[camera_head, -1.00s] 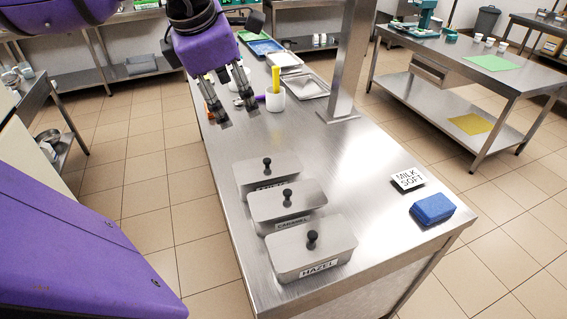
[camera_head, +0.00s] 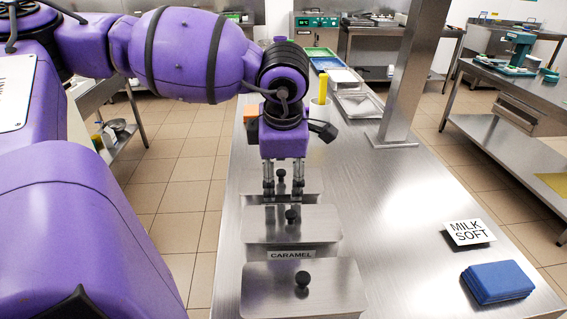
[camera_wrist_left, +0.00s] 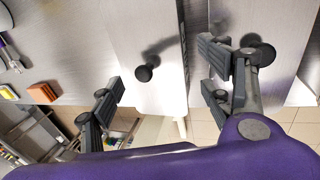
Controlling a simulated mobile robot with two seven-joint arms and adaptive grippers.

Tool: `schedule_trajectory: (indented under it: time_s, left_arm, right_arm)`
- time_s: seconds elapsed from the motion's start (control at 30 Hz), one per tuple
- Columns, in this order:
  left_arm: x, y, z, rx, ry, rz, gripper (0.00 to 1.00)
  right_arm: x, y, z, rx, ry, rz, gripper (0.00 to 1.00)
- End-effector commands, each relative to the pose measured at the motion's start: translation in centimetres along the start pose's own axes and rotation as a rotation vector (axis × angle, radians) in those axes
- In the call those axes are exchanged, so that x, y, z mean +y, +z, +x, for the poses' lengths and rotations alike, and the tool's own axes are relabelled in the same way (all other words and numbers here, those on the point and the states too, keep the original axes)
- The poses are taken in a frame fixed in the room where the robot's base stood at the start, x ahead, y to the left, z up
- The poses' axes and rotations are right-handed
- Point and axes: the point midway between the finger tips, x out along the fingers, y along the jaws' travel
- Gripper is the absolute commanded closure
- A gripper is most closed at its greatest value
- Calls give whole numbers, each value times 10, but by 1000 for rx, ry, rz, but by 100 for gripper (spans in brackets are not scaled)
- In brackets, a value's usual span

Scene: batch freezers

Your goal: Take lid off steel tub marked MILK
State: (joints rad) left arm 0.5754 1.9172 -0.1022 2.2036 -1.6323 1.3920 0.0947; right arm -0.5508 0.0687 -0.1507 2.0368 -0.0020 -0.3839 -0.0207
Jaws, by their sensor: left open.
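The farthest of three lidded steel tubs is the one under my left gripper. Its flat steel lid (camera_head: 312,184) is on, with a black knob (camera_head: 280,174) on top. Its label is hidden behind the middle tub. My left gripper (camera_head: 283,187) points down over this lid, open and empty, with its fingers on either side of the knob in the head view. In the left wrist view, the knob (camera_wrist_left: 147,72) shows between the fingers and apart from both. My right gripper is not in view.
The middle tub, marked CARAMEL (camera_head: 291,254), stands close in front, with its knob (camera_head: 292,216) near my fingers. A nearer lidded tub (camera_head: 335,285) follows. A steel post (camera_head: 400,80) rises behind; the counter's middle right is clear.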

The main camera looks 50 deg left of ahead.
Motion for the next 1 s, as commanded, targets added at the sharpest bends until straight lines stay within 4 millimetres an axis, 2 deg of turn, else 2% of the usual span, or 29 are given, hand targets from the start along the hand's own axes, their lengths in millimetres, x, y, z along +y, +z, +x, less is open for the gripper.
schedule_trajectory:
  time_s: [0.03, 0.13, 0.4, 0.73, 1.0]
  left_arm:
    - [-2, 0, 10, 2, -5, -1, 28]
    - [-1, 0, 19, 1, -2, 0, 28]
    - [0, 0, 21, 0, -1, 0, 28]
    - [0, 0, 21, 0, -1, 0, 70]
    - [0, 0, 21, 0, 0, -1, 72]
  right_arm:
    - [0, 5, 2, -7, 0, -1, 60]
    - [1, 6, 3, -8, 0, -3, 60]
    - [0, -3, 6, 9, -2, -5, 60]
    - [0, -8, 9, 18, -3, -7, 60]
    - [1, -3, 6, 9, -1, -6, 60]
